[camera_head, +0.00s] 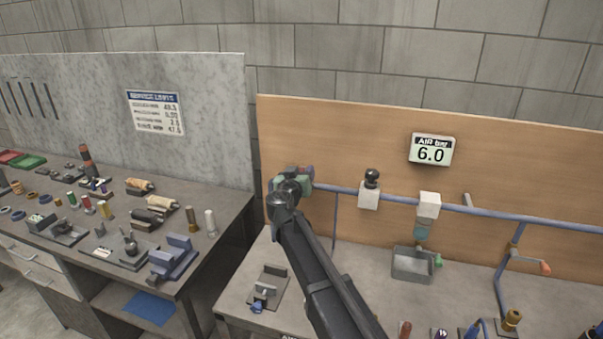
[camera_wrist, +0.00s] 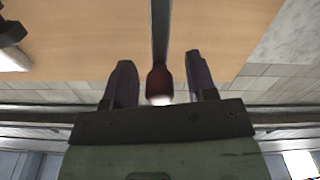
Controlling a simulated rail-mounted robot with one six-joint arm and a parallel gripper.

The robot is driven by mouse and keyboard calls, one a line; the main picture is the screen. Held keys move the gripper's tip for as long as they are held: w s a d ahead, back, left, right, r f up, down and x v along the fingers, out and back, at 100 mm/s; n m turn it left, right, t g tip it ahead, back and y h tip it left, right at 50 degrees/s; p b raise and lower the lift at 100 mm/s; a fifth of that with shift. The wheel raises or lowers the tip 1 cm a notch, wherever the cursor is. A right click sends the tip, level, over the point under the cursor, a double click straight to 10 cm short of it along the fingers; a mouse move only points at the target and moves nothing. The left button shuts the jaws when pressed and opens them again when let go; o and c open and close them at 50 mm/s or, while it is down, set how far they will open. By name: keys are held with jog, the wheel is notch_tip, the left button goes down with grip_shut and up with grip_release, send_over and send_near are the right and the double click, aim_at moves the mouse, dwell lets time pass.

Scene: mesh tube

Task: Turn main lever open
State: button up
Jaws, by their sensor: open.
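In the wrist view a lever with a grey stem and a dark red grip (camera_wrist: 159,82) lies between the two dark fingers of my gripper (camera_wrist: 159,63). The fingers are spread, with a visible gap on each side of the grip. In the head view my gripper (camera_head: 300,176) is in front of the wooden board, at the left end of the blue pipe (camera_head: 341,190). My gripper and arm hide the lever there. I cannot tell how far the lever is turned.
A display (camera_head: 431,149) on the wooden board (camera_head: 370,130) reads "AIR bar 6.0". A grey tray (camera_head: 413,265) sits under the pipe. An orange-tipped handle (camera_head: 545,267) is at the right. The left bench (camera_head: 215,185) holds many small parts.

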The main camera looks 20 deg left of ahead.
jog(key=shift+w, duration=0.3)
grip_shut()
